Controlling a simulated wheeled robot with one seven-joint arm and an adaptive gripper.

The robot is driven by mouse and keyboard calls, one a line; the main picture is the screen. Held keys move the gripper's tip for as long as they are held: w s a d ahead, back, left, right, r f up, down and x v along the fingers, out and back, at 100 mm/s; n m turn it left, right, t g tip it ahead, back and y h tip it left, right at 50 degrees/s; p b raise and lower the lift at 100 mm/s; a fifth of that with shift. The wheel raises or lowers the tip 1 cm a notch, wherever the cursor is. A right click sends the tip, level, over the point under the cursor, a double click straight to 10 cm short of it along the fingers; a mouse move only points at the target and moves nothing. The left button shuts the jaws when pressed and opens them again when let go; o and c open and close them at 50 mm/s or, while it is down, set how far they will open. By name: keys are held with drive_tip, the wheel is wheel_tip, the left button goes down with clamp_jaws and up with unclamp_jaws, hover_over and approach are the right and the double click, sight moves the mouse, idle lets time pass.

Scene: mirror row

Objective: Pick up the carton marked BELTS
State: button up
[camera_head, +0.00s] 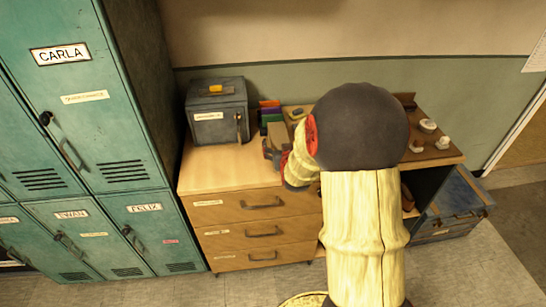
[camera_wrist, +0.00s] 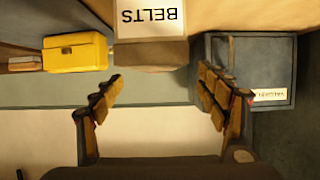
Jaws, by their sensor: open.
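The carton marked BELTS (camera_wrist: 152,52) is brown with a white label, and it shows upside down at the top middle of the wrist view, partly cut off by the frame edge. In the head view a tan box (camera_head: 279,132), seemingly this carton, stands on the wooden drawer cabinet, partly hidden by my gripper. My gripper (camera_wrist: 160,88) is open and empty, its two fingers apart and pointing toward the carton. In the head view my gripper (camera_head: 272,152) is close in front of the tan box; whether they touch cannot be told.
A grey-blue box (camera_wrist: 268,75) stands beside the carton; it shows in the head view (camera_head: 216,112) too. A yellow box (camera_wrist: 76,52) is on the carton's other side. Teal lockers (camera_head: 110,100) stand left of the cabinet (camera_head: 215,172). The cabinet top's front left is clear.

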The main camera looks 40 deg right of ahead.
sight(280, 139)
drive_tip(key=b+x, duration=0.2)
drive_tip(key=x, duration=0.5)
drive_tip(key=shift+s+d+f, duration=0.1)
drive_tip(key=shift+s+d, duration=0.05)
drive_tip(key=shift+s, duration=0.05)
drive_tip(key=shift+w+d, duration=0.2)
drive_tip(key=shift+w, duration=0.1)
drive_tip(key=c, duration=0.3)
drive_tip(key=c, duration=1.2)
drive_tip(key=shift+o, duration=0.2)
